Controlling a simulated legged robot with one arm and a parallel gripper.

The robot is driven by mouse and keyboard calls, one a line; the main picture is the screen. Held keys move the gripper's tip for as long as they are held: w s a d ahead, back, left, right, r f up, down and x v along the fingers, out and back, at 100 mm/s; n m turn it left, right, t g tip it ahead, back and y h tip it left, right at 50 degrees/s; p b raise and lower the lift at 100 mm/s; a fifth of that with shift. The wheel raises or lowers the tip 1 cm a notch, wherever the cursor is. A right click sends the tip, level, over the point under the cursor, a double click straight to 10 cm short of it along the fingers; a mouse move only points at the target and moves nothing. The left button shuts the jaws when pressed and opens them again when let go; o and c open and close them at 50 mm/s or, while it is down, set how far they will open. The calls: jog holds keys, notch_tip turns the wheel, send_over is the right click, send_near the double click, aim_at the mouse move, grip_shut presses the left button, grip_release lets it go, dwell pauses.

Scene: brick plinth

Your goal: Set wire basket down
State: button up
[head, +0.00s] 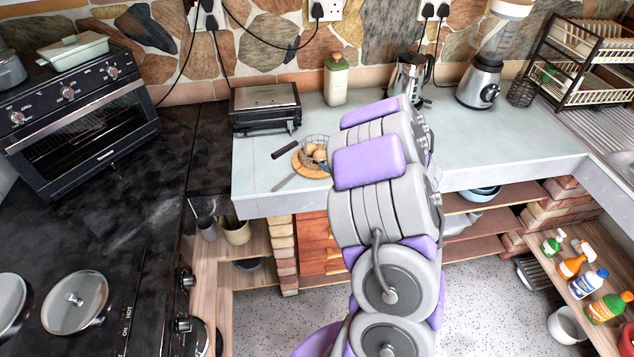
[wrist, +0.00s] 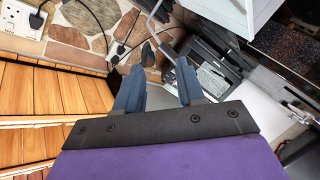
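In the wrist view, the two fingers of my gripper (wrist: 163,58) stand apart with a gap between the tips. A thin grey bent wire (wrist: 153,22) passes by the tips; it may be the basket's handle, and I cannot tell whether it touches them.
A black-handled utensil (head: 286,149) lies left of the board. The worktop right of my arm (head: 510,135) is clear.

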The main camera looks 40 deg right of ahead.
jog(key=w+d+r+m+g+h, duration=0.2)
jog(key=d+r+g+h, duration=0.1)
jog(key=d+h, duration=0.1)
jog(key=s+a+r+m+g+h, duration=0.3)
jog(key=a+r+m+g, duration=0.1)
jog(key=a+r+g, duration=0.15)
jog(key=s+a+m+g+y, duration=0.3)
jog(key=s+a+g+y, duration=0.3)
jog(key=s+a, duration=2.1)
jog(key=a+g, duration=0.3)
jog(key=shift+f+m, duration=0.3)
jog(key=shift+f, duration=0.05)
